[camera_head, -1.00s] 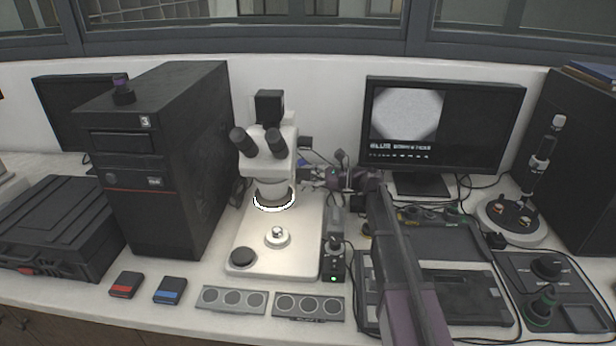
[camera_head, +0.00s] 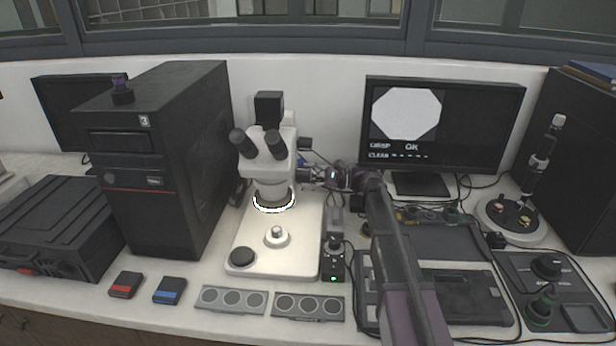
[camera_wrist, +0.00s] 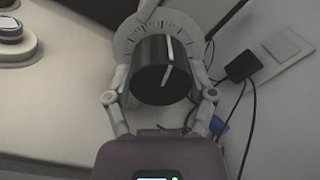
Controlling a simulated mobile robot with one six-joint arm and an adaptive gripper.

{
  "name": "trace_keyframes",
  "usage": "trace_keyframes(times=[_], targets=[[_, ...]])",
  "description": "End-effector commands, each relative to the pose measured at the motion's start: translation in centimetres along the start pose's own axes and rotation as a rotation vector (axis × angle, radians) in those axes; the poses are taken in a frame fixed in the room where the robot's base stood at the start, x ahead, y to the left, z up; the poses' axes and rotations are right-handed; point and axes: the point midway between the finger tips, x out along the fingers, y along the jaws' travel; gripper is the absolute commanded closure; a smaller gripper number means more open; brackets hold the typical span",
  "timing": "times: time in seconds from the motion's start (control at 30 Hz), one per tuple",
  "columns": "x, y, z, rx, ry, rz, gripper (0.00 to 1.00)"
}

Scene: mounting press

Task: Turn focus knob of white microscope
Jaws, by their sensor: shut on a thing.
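The white microscope (camera_head: 270,172) stands upright on its pale base, with its light ring (camera_head: 273,202) lit. My gripper (camera_head: 303,174) is at the right side of the microscope head. In the wrist view my gripper (camera_wrist: 160,92) has its two fingers on either side of the black focus knob (camera_wrist: 158,75), shut on it. The knob has a white line tilted slightly from vertical, in front of a pale graduated dial (camera_wrist: 128,35). In the head view the knob is mostly hidden by my gripper.
The monitor (camera_head: 440,125) behind shows a white octagon with the words "CRISP" and "OK". A black computer tower (camera_head: 165,160) stands left of the microscope. A small black control box (camera_head: 333,262) stands right of the base. Grey slide trays (camera_head: 232,299) lie in front.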

Motion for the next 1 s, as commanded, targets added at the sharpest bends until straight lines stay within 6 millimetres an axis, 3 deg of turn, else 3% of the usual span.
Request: trace_keyframes(times=[0.33, 0.37, 0.43, 1.0], targets=[[0.12, 0.06, 0.06, -0.016, -0.003, 0.002, 0.76], [0.12, 0.06, 0.06, -0.015, -0.003, 0.002, 0.23], [0.11, 0.06, 0.05, -0.015, -0.003, 0.002, 0.02], [-0.25, 0.01, 0.01, -0.014, -0.001, 0.0, 0.0]])
